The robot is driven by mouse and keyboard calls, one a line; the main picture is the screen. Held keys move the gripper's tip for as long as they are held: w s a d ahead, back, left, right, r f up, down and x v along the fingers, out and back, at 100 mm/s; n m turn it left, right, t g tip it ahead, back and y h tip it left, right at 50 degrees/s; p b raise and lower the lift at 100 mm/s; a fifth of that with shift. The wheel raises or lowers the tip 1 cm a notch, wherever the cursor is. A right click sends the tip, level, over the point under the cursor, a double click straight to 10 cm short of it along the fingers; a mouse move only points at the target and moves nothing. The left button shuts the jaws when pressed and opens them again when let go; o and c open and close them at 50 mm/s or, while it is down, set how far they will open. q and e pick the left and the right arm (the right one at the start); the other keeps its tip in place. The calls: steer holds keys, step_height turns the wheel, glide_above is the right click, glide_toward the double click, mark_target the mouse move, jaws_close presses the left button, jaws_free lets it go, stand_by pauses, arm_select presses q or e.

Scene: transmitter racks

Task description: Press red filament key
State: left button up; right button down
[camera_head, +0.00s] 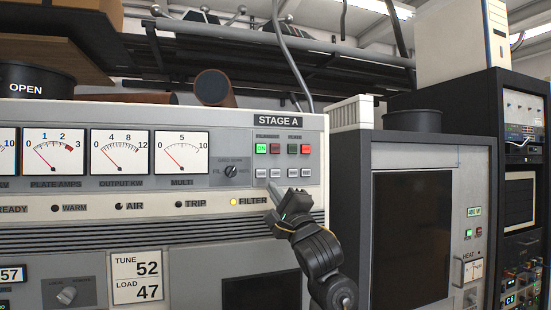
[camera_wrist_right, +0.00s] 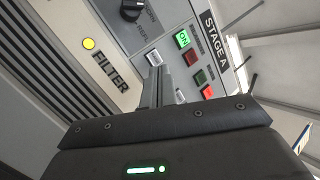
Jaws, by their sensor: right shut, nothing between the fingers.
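The STAGE A panel (camera_head: 278,121) carries a row of small keys. Under the left, blurred label are a lit green ON key (camera_head: 261,148) and a dim red key (camera_head: 275,149). To their right are a dark green key (camera_head: 292,149) and a bright red key (camera_head: 306,149). In the right wrist view, the ON key (camera_wrist_right: 183,40) and dim red key (camera_wrist_right: 191,57) lie beyond my fingertips. My right gripper (camera_head: 272,188) is shut and empty, its fingertips below the coloured keys near the lower grey keys. I cannot tell whether it touches the panel. My left gripper is not in view.
Grey keys (camera_head: 261,173) sit below the coloured ones. A rotary knob (camera_head: 231,171) is left of the keys, and a lit yellow FILTER lamp (camera_head: 234,202) is below it. A dark-framed cabinet (camera_head: 411,235) stands to the right of my arm.

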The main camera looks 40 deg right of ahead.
mark_target(275, 149)
steer(key=s+d+r+m+t, duration=0.2)
steer(key=s+r, duration=0.3)
steer(key=r, duration=0.5)
steer(key=shift+m+t+h, duration=0.3)
steer(key=shift+m+h, duration=0.1)
steer(key=shift+m, duration=0.3)
steer(key=shift+w+d+y, duration=0.1)
steer(key=shift+w+y, duration=0.1)
steer(key=shift+y, duration=0.1)
steer(key=shift+w+d+f+p, duration=0.1)
steer(key=shift+w+d+p, duration=0.35)
steer(key=shift+w, duration=0.9)
steer(key=shift+w+d+r+p, duration=0.1)
steer(key=shift+w+d+p, duration=0.3)
steer(key=shift+w, duration=0.9)
steer(key=shift+w+d+f+p, duration=0.1)
steer(key=shift+w+d+p, duration=0.35)
steer(key=shift+w, duration=0.9)
steer(key=shift+w+d, duration=0.1)
steer(key=shift+w, duration=0.05)
steer(key=shift+w+d, duration=0.1)
steer(key=shift+w, duration=0.15)
